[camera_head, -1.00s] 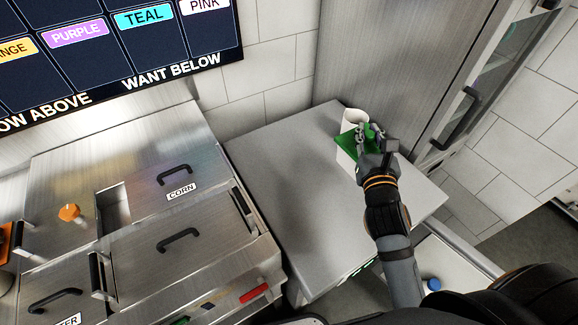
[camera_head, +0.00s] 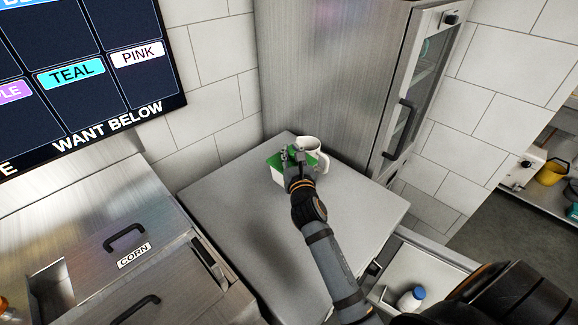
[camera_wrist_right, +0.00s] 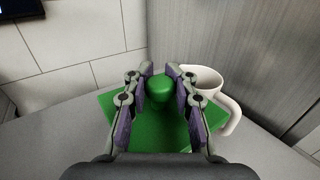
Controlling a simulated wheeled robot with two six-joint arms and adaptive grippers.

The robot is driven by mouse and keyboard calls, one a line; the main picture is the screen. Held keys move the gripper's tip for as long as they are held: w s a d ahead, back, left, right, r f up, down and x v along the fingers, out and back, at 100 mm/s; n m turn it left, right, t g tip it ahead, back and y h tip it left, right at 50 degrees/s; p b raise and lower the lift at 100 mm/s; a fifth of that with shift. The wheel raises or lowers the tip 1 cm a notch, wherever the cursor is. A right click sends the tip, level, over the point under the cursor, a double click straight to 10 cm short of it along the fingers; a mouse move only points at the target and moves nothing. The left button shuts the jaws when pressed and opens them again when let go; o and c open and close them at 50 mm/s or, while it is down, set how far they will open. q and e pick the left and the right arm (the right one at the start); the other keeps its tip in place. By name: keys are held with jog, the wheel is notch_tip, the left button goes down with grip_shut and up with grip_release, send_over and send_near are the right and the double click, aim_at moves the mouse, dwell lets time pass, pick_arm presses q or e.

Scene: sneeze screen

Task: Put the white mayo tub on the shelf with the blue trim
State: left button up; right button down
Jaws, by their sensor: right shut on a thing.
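A white tub (camera_head: 277,176) with a flat green lid is at the back of the grey counter. It is the tub I take for the mayo; no label is readable. My right gripper (camera_head: 293,155) comes down over it. In the right wrist view, the right gripper (camera_wrist_right: 160,88) is shut on the green knob of the lid (camera_wrist_right: 165,130), one finger on each side. I cannot tell whether the tub touches the counter. My left gripper is out of view. I see no blue-trimmed shelf.
A white mug (camera_head: 318,146) stands close on the tub's right; its handle faces right. A steel cabinet (camera_head: 330,70) with a glass door rises behind. The front of the counter (camera_head: 240,215) is clear. A blue-capped white bottle (camera_head: 408,300) stands low right.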

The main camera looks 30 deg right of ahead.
jog(key=shift+w+a+f, duration=0.1)
jog(key=shift+w+f, duration=0.4)
jog(key=shift+f, duration=0.05)
jog(key=f, duration=0.1)
jog(key=f+b, duration=0.2)
jog(key=shift+w+f, duration=0.35)
jog(key=shift+f, duration=0.05)
jog(key=shift+f, duration=0.2)
jog(key=c, duration=1.1)
grip_release()
jog(key=shift+r, duration=0.1)
